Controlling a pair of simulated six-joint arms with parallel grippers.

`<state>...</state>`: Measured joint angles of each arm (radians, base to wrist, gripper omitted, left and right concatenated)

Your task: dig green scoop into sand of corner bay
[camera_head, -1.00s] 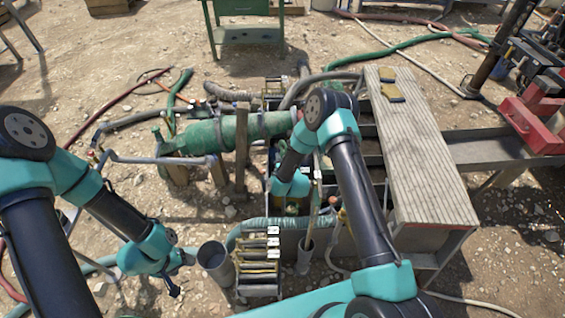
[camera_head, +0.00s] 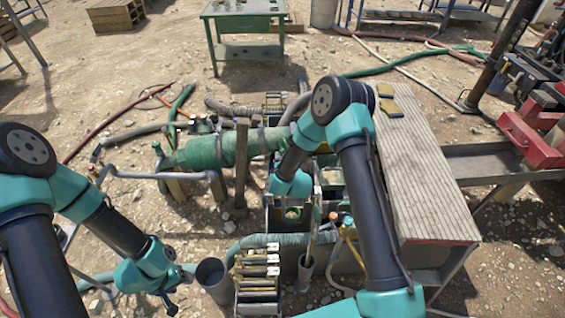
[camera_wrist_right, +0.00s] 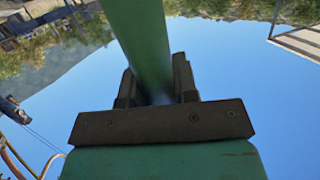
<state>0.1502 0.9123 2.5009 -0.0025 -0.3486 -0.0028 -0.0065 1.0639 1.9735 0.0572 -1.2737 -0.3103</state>
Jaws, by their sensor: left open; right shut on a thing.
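My right gripper (camera_wrist_right: 157,88) is shut on the green scoop (camera_wrist_right: 138,35), whose straight green shaft runs between its two dark fingers and out of the top of the right wrist view. In the head view my right wrist hangs over the tank (camera_head: 318,205) in the middle, and the scoop's working end cannot be made out there. The sand of the corner bay is not clearly visible behind my arm. My left gripper (camera_head: 172,302) is open and empty, low over the gravel at the left, apart from the tank.
A grey cylindrical bucket (camera_head: 214,278) and a rack of tools (camera_head: 257,275) stand in front of the tank. A slatted plank top (camera_head: 425,170) lies to its right. A green horizontal cylinder (camera_head: 220,148) and hoses lie to its left. A green table (camera_head: 243,30) stands behind.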

